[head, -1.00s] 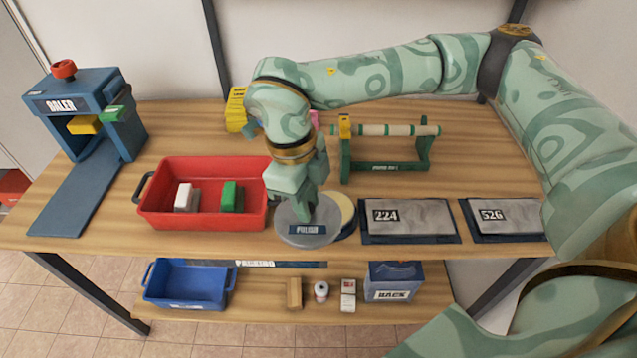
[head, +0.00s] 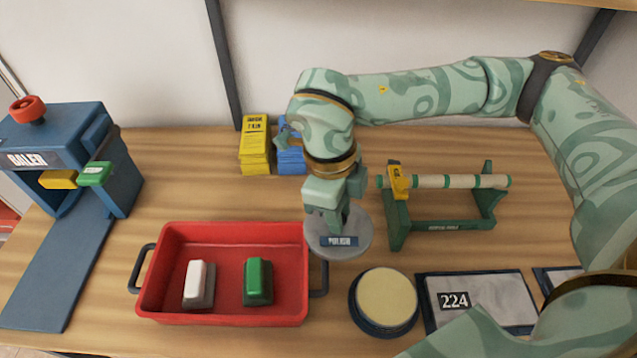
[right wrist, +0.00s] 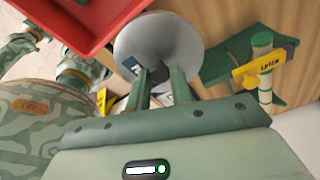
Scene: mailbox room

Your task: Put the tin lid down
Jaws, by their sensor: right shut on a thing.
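The tin lid, a grey disc (head: 352,247) with a dark label, is just right of the red tray's back corner. My right gripper (head: 338,226) is shut on it from above. In the right wrist view, the two fingers (right wrist: 160,78) meet at the middle of the lid (right wrist: 180,38). I cannot tell whether the lid touches the table or is held slightly above it. The open tin (head: 387,297), with a cream filling and dark rim, stands in front of the lid and to its right. My left gripper is not in view.
The red tray (head: 225,236) holds a white-topped block (head: 197,278) and a green-topped one (head: 257,277). A green stand with a roller (head: 445,222) is right of the lid. Yellow pads (head: 254,150) stand behind. A slab marked 224 (head: 490,297) lies right of the tin.

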